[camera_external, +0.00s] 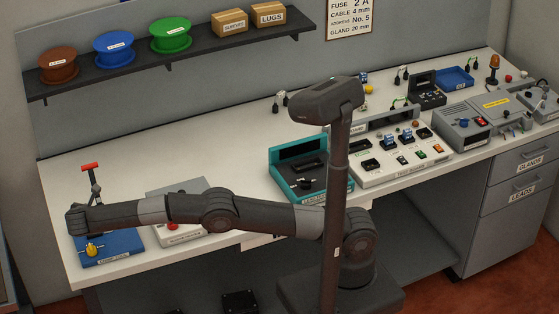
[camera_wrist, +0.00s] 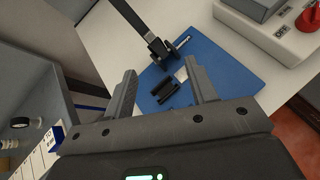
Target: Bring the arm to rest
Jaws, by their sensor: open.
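My arm stretches left across the workbench (camera_external: 130,135) at about bench height. Its end hangs over the blue board (camera_external: 122,245) at the bench's left end, and my gripper's fingers are hard to make out there. In the wrist view my gripper (camera_wrist: 162,82) is open, with two separate fingers and nothing held between them. The blue board (camera_wrist: 225,62) lies beyond the fingers. A small dark block (camera_wrist: 172,93) sits on it, seen between the fingertips. A dark lever tool (camera_wrist: 158,45) stands on the board; its red handle (camera_external: 90,166) shows in the external view.
A grey box with a red knob (camera_external: 180,195) stands just right of the blue board. A teal tray (camera_external: 290,155) and control panels (camera_external: 405,160) stand farther right. A shelf (camera_external: 200,55) with spools is above. Bare bench lies behind the arm.

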